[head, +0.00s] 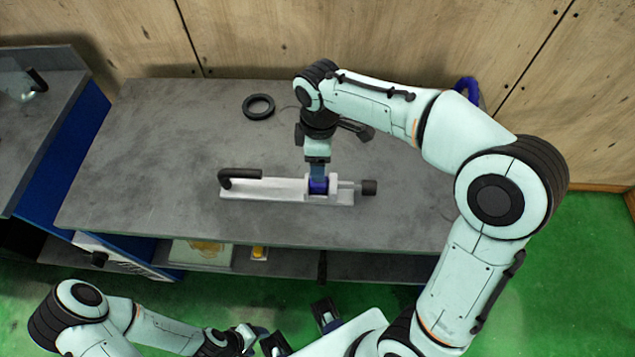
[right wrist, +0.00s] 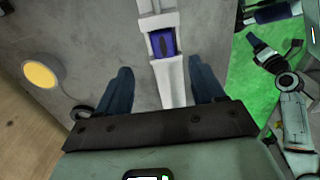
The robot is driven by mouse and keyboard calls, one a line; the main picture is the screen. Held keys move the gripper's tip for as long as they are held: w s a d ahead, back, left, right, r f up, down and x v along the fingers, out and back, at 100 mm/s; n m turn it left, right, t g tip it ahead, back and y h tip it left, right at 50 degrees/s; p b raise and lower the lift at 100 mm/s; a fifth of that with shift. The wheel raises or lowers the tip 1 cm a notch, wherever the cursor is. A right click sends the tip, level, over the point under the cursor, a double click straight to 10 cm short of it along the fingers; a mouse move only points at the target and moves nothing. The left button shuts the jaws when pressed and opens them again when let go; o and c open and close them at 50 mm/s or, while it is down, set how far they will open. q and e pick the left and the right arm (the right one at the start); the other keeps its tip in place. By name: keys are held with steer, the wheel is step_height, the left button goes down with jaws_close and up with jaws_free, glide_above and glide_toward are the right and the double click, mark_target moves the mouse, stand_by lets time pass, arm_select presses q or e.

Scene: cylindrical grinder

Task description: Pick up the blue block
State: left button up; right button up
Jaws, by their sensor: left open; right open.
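The blue block (head: 318,186) sits in the white fixture (head: 270,189) on the grey table, between white walls; it also shows in the right wrist view (right wrist: 162,43). My right gripper (head: 317,172) points down over the block in the head view. In the right wrist view my right gripper (right wrist: 160,68) is open, with one finger on each side of the white fixture and the block beyond the tips. Whether the fingers touch anything is unclear. My left gripper (head: 258,335) is open and empty, low in the head view, away from the table.
A blue-sided machine (head: 60,150) stands left. The table's left part is clear.

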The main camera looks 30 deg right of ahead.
mark_target(319, 186)
step_height(319, 186, down, 4)
steer(key=shift+w+r, duration=0.1)
steer(key=shift+r, duration=0.15)
steer(key=f, duration=0.2)
steer(key=s+f, duration=0.1)
steer(key=f, duration=0.1)
steer(key=shift+b, duration=0.4)
steer(key=shift+w+f, duration=0.1)
steer(key=shift+f, duration=0.5)
steer(key=c, duration=1.2)
steer(key=shift+r, duration=0.15)
